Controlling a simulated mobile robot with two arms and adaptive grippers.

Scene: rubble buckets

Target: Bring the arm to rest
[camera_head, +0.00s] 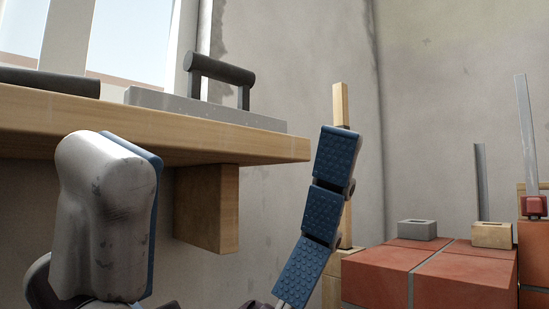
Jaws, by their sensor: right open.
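My right gripper (228,150) fills the lower middle of the head view, very close to the camera, with its fingers pointing up. One finger, at left, shows a worn grey back with a blue pad edge. The other, at right, shows ribbed blue pads in three segments. The fingers are wide apart and I see nothing held between them. The palm is mostly cut off by the bottom edge. My left gripper is not in view.
A wooden shelf (263,146) juts in from the left behind the gripper, with a support block (208,208) under it. A grey float (210,108) with a dark handle lies on top. Red blocks (390,270) and a wooden post (341,105) stand at right.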

